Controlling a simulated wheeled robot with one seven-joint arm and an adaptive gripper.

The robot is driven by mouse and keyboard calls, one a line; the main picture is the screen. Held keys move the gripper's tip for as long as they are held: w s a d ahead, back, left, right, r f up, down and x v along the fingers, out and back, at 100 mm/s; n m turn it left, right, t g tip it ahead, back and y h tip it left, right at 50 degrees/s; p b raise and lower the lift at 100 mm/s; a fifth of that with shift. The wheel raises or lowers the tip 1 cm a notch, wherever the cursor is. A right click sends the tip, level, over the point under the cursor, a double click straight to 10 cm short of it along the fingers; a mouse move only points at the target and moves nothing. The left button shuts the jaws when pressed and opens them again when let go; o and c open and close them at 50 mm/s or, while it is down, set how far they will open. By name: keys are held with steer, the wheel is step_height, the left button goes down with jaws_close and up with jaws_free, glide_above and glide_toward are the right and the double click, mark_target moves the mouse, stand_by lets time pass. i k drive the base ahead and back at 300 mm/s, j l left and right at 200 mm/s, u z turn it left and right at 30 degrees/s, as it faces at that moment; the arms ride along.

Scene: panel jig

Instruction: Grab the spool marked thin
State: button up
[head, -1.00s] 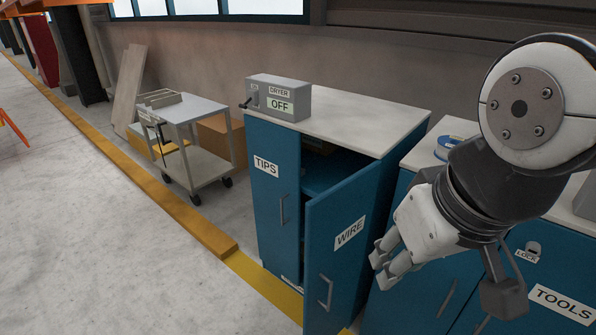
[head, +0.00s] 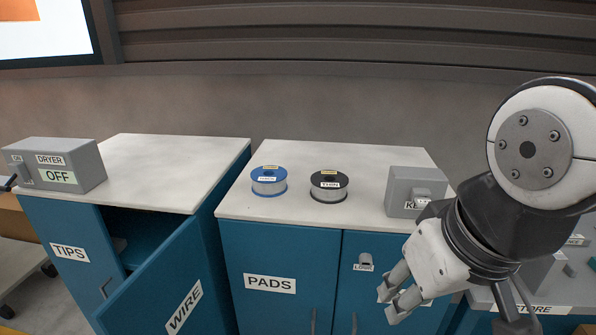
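A black spool (head: 329,186) stands upright on the white top of the PADS cabinet in the head view. Its small white label appears to read THIN. A blue spool (head: 269,181) stands to its left, with a label too small to read surely. My gripper (head: 396,291) is at the lower right, in front of the cabinet and right of and nearer than both spools. Its fingers are apart, with nothing seen between them. It touches neither spool.
A grey box (head: 412,190) with a label partly hidden by my arm stands right of the black spool. The WIRE door (head: 165,283) hangs open at the left cabinet. A dryer switch box (head: 62,164) reads OFF. The countertop (head: 300,152) behind the spools is clear.

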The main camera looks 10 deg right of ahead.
mark_target(329, 187)
steer(key=i+j+z, duration=0.15)
steer(key=i, duration=0.35)
steer(key=i+j+z, duration=0.15)
steer(key=i, duration=0.3)
steer(key=j, duration=0.1)
